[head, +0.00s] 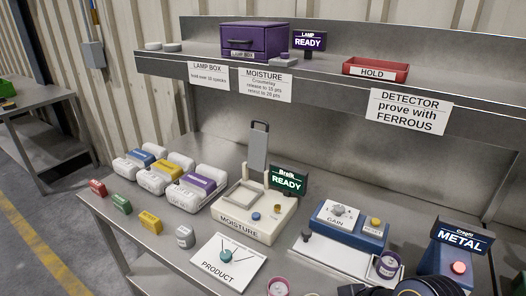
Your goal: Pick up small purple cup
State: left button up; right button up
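A small purple piece (284,57) sits on a grey base on the upper shelf beside the purple lamp box.
The MOISTURE unit (254,215) has its lid raised. Banded white sacks (187,187) lie to its left. The GAIN unit (345,233) and METAL detector (458,255) crowd the right side. A PRODUCT card (228,262) lies in front. The shelf (330,76) overhangs the back.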

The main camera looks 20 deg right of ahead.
aim_at(389, 264)
jog(key=k+z, duration=0.2)
jog(key=z, duration=1.45)
